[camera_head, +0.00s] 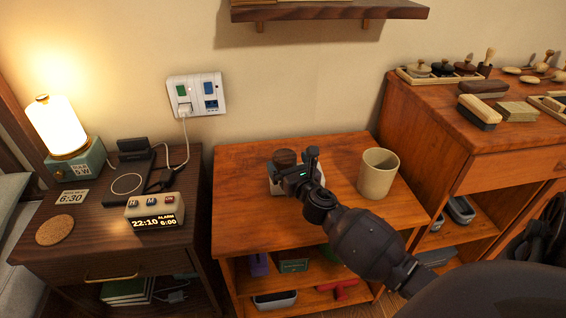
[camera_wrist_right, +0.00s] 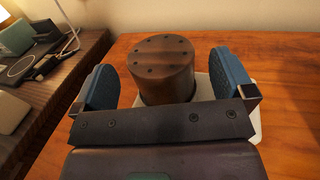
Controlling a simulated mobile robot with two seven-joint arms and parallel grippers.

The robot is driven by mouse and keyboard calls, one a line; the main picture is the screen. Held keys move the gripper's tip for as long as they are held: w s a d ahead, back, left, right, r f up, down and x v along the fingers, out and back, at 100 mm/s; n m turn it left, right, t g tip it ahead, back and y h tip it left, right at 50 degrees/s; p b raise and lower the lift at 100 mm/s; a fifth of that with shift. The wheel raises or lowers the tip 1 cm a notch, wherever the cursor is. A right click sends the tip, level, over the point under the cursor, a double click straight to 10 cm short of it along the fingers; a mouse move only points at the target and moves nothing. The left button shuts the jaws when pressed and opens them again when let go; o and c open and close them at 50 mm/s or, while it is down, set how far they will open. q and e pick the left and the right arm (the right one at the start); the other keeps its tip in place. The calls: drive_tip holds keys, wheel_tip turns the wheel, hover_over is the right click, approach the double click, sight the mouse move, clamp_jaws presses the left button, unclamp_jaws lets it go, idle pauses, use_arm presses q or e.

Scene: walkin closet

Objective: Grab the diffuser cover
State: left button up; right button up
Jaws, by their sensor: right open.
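The diffuser cover (camera_wrist_right: 161,66) is a dark brown wooden cylinder with small holes in its top. It stands upright on a white base (camera_wrist_right: 203,87) on the orange-brown wooden table (camera_wrist_right: 280,70). In the head view the cover (camera_head: 284,157) shows just beyond my right gripper (camera_head: 292,168), which hides part of the base. In the right wrist view my right gripper (camera_wrist_right: 165,85) is open. Its blue finger pads stand on the left and right of the cover, with a gap showing on each side. My left gripper is not in view.
A beige cup (camera_head: 377,173) stands on the same table to the right of my gripper. A dark nightstand at left holds an alarm clock (camera_head: 155,211), a charger (camera_head: 129,184) and a lit lamp (camera_head: 57,127). A wall shelf (camera_head: 330,10) hangs above.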

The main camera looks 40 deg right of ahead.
drive_tip(key=shift+x, duration=1.3)
drive_tip(key=shift+f, duration=0.1)
drive_tip(key=c, duration=1)
drive_tip(key=shift+o, duration=0.2)
